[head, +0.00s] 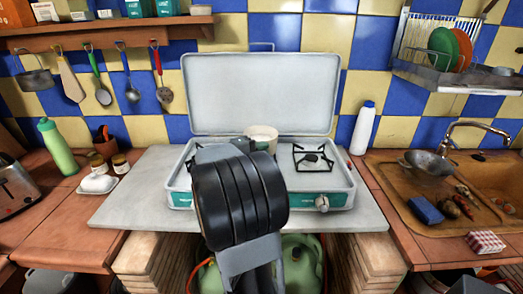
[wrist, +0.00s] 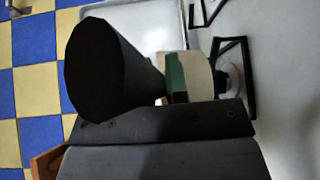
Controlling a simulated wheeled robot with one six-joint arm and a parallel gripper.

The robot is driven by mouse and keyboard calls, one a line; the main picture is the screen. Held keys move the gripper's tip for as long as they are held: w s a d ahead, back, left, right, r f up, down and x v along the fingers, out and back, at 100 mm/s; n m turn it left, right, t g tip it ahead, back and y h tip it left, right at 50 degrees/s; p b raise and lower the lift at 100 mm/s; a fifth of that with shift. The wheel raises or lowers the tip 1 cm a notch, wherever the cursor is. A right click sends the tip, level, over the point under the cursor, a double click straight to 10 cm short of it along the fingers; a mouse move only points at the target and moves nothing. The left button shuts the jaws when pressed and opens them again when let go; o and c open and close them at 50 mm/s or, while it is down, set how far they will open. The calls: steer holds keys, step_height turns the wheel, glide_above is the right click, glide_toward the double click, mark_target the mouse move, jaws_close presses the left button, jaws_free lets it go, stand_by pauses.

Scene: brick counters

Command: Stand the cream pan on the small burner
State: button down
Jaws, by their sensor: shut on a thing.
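My gripper (wrist: 172,98) is shut on the pan, but the grip itself is mostly hidden. The two-burner stove (head: 338,196) has its lid raised. Its right burner (head: 312,158) is bare; my arm hides the left one. A burner (wrist: 232,80) shows close to the pan in the wrist view; I cannot tell whether they touch.
The raised lid (head: 262,92) stands behind the stove. A white bottle (head: 363,128) stands right of it, near the sink (head: 400,190) with a colander (head: 428,166). A green bottle (head: 58,147) and jars are at left. The grey slab (head: 130,195) is clear left of the stove.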

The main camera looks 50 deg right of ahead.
steer(key=shift+f+b, duration=0.25)
steer(key=shift+b, duration=0.2)
steer(key=c, duration=1.1)
jaws_free()
